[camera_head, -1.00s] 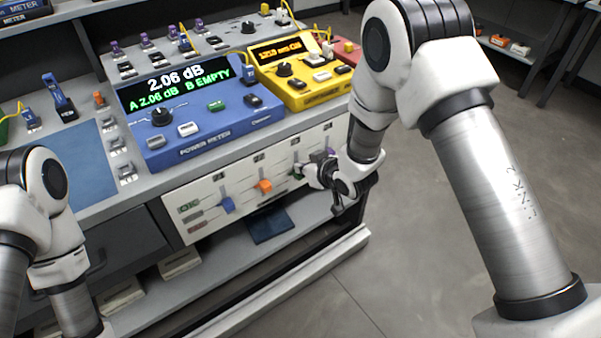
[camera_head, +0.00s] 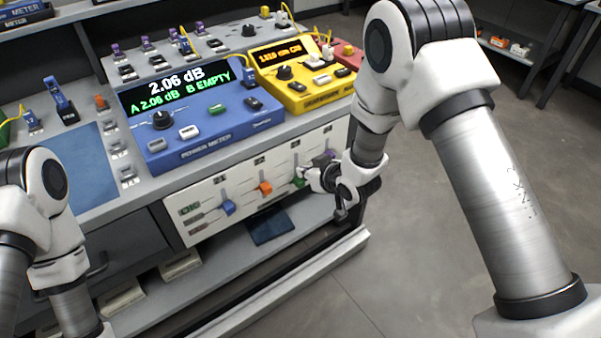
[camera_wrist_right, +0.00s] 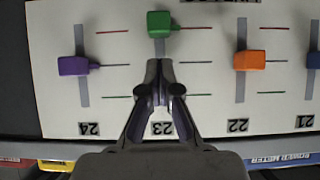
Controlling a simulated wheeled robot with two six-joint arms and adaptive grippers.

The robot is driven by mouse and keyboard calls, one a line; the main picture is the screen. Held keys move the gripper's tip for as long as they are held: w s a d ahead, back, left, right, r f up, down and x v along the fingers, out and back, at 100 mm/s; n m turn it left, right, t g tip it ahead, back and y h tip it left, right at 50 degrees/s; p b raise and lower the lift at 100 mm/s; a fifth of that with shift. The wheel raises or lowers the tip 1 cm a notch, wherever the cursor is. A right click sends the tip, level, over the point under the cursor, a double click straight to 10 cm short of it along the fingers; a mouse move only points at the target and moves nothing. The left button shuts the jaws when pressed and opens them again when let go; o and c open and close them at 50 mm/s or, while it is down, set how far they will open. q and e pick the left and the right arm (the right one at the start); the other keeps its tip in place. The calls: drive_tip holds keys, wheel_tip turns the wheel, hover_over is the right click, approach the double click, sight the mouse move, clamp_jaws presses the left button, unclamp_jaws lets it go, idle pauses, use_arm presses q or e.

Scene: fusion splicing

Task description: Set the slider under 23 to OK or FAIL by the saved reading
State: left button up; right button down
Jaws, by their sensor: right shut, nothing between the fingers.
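The white slider panel (camera_head: 250,212) is on the bench front, with blue, orange, green and purple handles. The wrist view shows it upside down. The green handle (camera_wrist_right: 160,23) is on the track over the label 23 (camera_wrist_right: 162,129), at the picture's upper mark, farther from the labels than the orange handle. It also shows in the head view (camera_head: 298,181). My right gripper (camera_wrist_right: 158,84) is shut and empty over the 23 track, between handle and label, apart from the handle in the picture. The blue power meter (camera_head: 205,120) reads 2.06 dB, A 2.06 dB, B EMPTY. My left gripper is out of view.
The orange handle (camera_wrist_right: 248,60) of 22 and the purple handle (camera_wrist_right: 73,66) of 24 flank the green one. The blue handle (camera_head: 228,207) is farther left. A yellow device (camera_head: 300,80) stands right of the meter. Open floor lies to the right.

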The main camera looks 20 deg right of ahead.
drive_tip(key=s+d, duration=0.2)
drive_tip(key=s, duration=0.3)
drive_tip(key=shift+s, duration=0.4)
drive_tip(key=s+d+f+m+g+h, duration=0.1)
drive_tip(key=s+d+f+g, duration=0.15)
drive_tip(key=s+f, duration=0.55)
drive_tip(key=s+d+f+m+g+h, duration=0.15)
drive_tip(key=s+f+g, duration=0.25)
drive_tip(key=s, duration=0.7)
drive_tip(key=s+d+f+m+g+h, duration=0.1)
drive_tip(key=s+f+m+g, duration=0.15)
drive_tip(key=s+f, duration=0.55)
drive_tip(key=s+r+p, duration=0.2)
drive_tip(key=r+p, duration=0.5)
drive_tip(key=r, duration=0.1)
drive_tip(key=s+d+r+g+p, duration=0.1)
drive_tip(key=s+r+p, duration=0.1)
drive_tip(key=r+p, duration=0.5)
drive_tip(key=shift+r+n+g+p, duration=0.3)
drive_tip(key=shift+r+p, duration=0.05)
drive_tip(key=shift+r, duration=0.5)
